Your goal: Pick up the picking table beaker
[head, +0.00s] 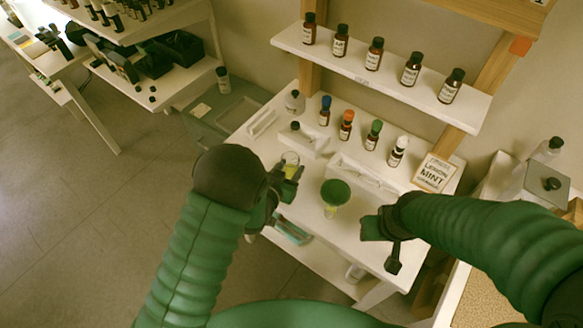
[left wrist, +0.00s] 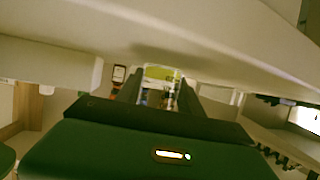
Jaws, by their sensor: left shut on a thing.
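A small clear beaker (head: 291,158) with yellow liquid is between the fingers of my left gripper (head: 283,180), at the left part of the white table. My left gripper is shut on it. In the left wrist view the beaker (left wrist: 161,73) shows between the two dark fingers (left wrist: 160,92), its lower part partly hidden. Whether it touches the table is hard to tell. My right gripper (head: 383,245) is empty over the table's front right, its fingers apart.
Capped bottles (head: 346,125) and a white tray (head: 365,180) stand behind. A shelf of brown bottles (head: 374,54) is above. A lemon mint sign (head: 434,173) stands right.

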